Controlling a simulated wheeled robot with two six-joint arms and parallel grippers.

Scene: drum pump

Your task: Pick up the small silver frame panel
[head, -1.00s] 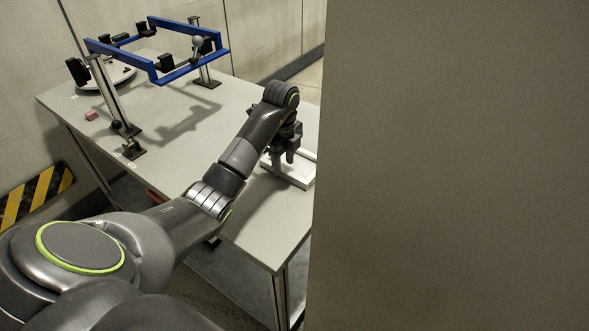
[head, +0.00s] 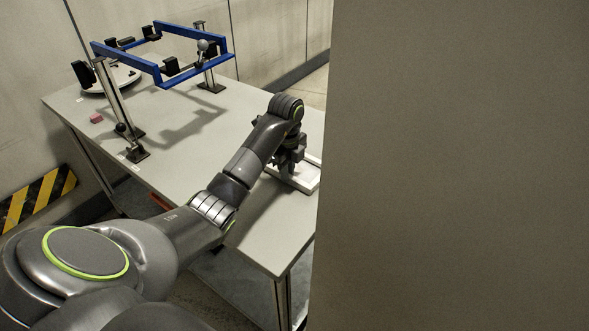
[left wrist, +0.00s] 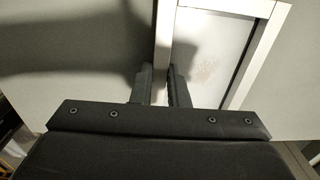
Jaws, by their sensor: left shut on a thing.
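The small silver frame panel (head: 306,178) lies at the right end of the grey table, partly hidden by my left gripper and by the large panel at the right. In the left wrist view it shows as a silver rim (left wrist: 228,6) around a pale inner sheet. My left gripper (head: 287,172) reaches down onto the near-left side of the panel. In the left wrist view its fingers (left wrist: 161,88) stand on either side of one rim bar and are shut on it. My right gripper is not in view.
A blue frame (head: 160,75) on upright posts stands at the back left of the table (head: 100,110). A small pink block (head: 96,118) lies near the left edge. A large grey-brown panel (head: 450,165) blocks the right half of the view. The table's middle is clear.

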